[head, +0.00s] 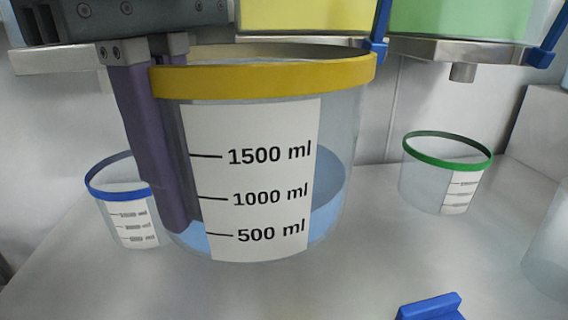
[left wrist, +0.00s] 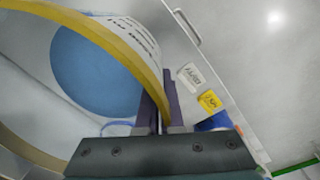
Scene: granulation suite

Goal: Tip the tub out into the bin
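The large clear tub (head: 345,125) with a yellow rim stands close in the middle of the head view, nearly upright, with blue contents in its lower part. Its white label reads 500, 1000 and 1500 ml. My left gripper (head: 180,222) is shut on the tub's wall at the left side, its purple fingers pointing down. In the left wrist view the fingers (left wrist: 160,100) straddle the wall below the yellow rim (left wrist: 115,50), and the blue contents show inside. I cannot make out which thing is the bin. My right gripper is not in view.
A blue-rimmed tub (head: 115,205) stands behind at left, a green-rimmed tub (head: 440,185) at right. A yellow hopper (head: 305,15) and a green hopper (head: 460,18) with an outlet hang above. A blue object (head: 430,307) lies at front. The grey worktop (head: 340,285) is otherwise mostly clear.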

